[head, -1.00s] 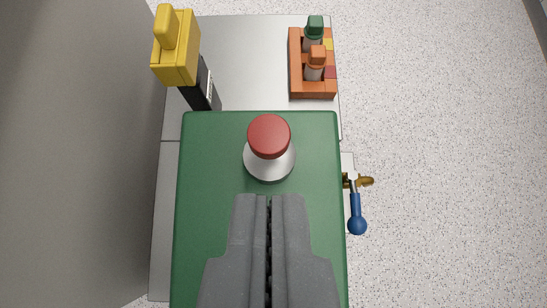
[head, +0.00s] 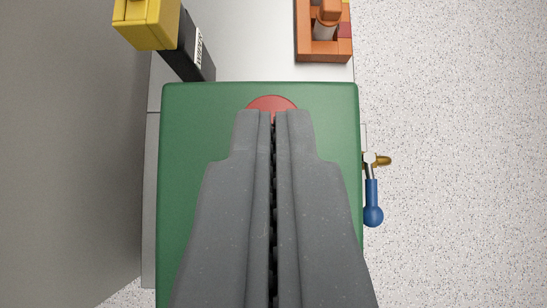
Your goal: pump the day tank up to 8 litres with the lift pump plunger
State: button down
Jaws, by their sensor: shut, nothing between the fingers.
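The lift pump plunger has a round red cap (head: 271,102) on top of the green housing (head: 210,120). Only the far part of the cap shows, because my gripper (head: 273,114) covers the rest from this view. My gripper is shut and empty, its fingertips over the red cap. I cannot tell whether the tips touch the cap. The plunger's pale collar is hidden. No tank level or litre scale can be made out.
A yellow block on a black post (head: 148,22) stands at the upper left. An orange tray (head: 325,57) holding an orange-topped peg is at the upper right. A blue-handled valve (head: 373,205) sticks out right of the housing. A grey wall (head: 70,150) is at the left.

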jog(key=shift+w+f, duration=0.3)
jog(key=shift+f, duration=0.65)
jog(key=shift+w+f, duration=0.25)
jog(key=shift+f, duration=0.65)
jog(key=shift+w+f, duration=0.3)
jog(key=shift+f, duration=0.65)
notch_tip(320, 180, down, 5)
jog(key=shift+s+r+b, duration=0.1)
jog(key=shift+b, duration=0.75)
jog(key=shift+s, duration=0.1)
jog(key=shift+r, duration=0.1)
